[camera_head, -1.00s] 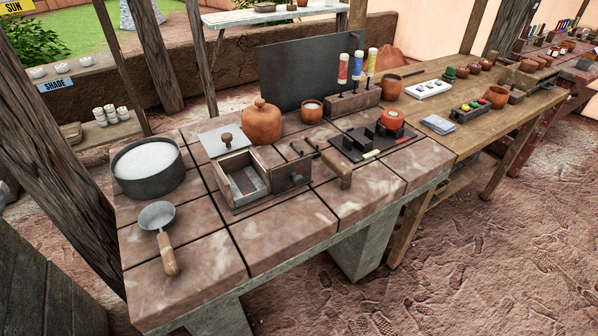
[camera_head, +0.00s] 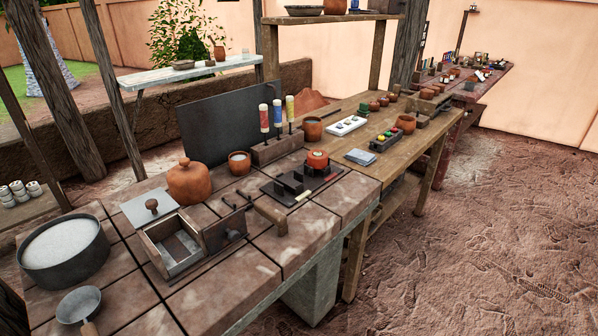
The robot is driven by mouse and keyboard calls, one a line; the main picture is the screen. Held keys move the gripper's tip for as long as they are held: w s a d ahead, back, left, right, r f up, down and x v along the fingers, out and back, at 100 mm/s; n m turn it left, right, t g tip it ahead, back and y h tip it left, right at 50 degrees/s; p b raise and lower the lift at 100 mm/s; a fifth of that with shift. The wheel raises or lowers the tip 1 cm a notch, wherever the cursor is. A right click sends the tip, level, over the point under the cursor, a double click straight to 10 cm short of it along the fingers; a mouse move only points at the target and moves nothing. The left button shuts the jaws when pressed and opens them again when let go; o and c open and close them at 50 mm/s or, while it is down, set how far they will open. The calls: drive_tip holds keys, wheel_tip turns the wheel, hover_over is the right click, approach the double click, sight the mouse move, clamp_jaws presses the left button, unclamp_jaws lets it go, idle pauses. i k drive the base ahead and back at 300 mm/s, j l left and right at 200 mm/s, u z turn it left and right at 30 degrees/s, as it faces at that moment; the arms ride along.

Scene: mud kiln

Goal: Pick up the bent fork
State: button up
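A dark two-pronged tool with a thick wooden handle (camera_head: 268,215) lies on the tiled bench top, right of the small open box. It looks like the bent fork, but its prongs are small and I cannot make out their bend well. It lies in front of a dark plate with blocks and a round orange pot. My gripper is not in view.
The tiled bench (camera_head: 310,222) also holds a pan of white powder (camera_head: 64,252), a ladle (camera_head: 79,304), an open box (camera_head: 178,250), a lidded clay jar (camera_head: 189,182) and colored tubes in a block (camera_head: 277,148). A wooden table (camera_head: 400,148) adjoins. Dirt floor (camera_head: 470,240) at right is clear.

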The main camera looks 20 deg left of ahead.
sight(272, 214)
drive_tip(key=j+u, duration=0.1)
drive_tip(key=u, duration=0.3)
drive_tip(key=j+u, duration=0.1)
drive_tip(key=u, duration=0.35)
drive_tip(key=i+j+u, duration=0.1)
drive_tip(key=u, duration=0.3)
drive_tip(key=k+l+u, duration=0.1)
drive_tip(key=l, duration=0.2)
drive_tip(key=l+u, duration=0.1)
drive_tip(key=l, duration=0.25)
drive_tip(key=k+l+u, duration=0.15)
drive_tip(key=l, duration=0.15)
drive_tip(key=i, duration=0.85)
